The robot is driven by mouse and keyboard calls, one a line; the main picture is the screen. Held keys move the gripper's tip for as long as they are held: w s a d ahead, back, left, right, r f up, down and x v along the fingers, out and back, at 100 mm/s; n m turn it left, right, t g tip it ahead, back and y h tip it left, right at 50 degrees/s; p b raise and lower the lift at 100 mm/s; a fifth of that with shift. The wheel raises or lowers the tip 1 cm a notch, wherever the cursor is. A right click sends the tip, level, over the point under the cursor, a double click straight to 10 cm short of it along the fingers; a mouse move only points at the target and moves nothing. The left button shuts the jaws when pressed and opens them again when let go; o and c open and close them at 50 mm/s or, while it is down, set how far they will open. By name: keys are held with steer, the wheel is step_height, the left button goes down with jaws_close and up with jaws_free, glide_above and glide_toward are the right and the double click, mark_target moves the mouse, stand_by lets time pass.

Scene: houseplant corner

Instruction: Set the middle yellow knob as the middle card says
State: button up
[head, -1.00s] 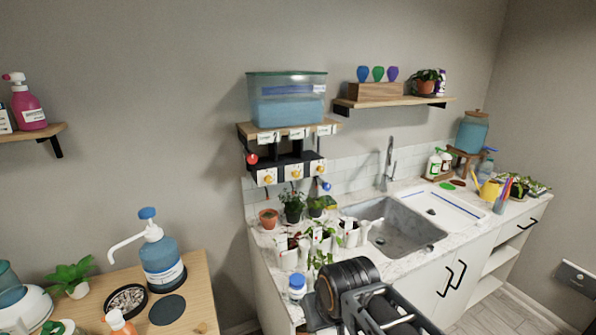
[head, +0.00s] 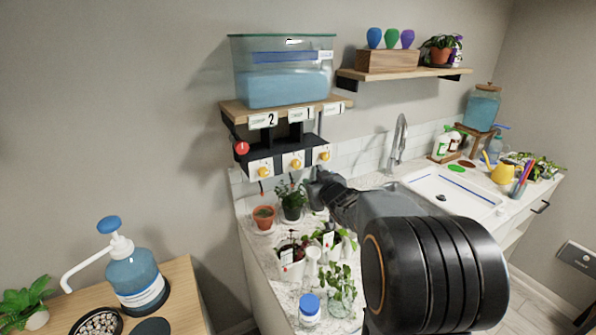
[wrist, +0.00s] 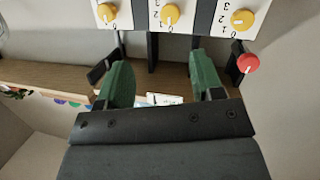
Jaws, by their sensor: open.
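The middle yellow knob (head: 296,163) sits on a white dial plate under the small shelf, between two other yellow knobs. It also shows at the top of the wrist view (wrist: 170,15), with digits beside it; its exact setting is too small to tell. The middle card (head: 300,113) on the shelf edge above reads 1. My gripper (wrist: 160,72) is open and empty, its two green fingers apart and pointing towards the dial plates without touching the knob. In the head view my gripper is just below and right of the dials, partly hidden by my arm.
A red ball-ended part (head: 241,148) sticks out left of the dials. A water tank (head: 283,85) stands on the shelf above. Potted plants (head: 264,213) and a blue-capped bottle (head: 309,310) crowd the counter below. A sink (head: 455,195) lies to the right.

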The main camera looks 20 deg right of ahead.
mark_target(298, 165)
steer(key=w+y, duration=0.1)
steer(key=w, duration=0.3)
steer(key=w+f+n+t+y+p, duration=0.1)
steer(key=w, duration=0.4)
steer(key=w+f+n+t+y+p, duration=0.1)
steer(key=w+y, duration=0.1)
steer(key=w, duration=0.3)
steer(key=shift+w+a, duration=0.1)
steer(key=shift+c, duration=0.2)
steer(key=c, duration=0.9)
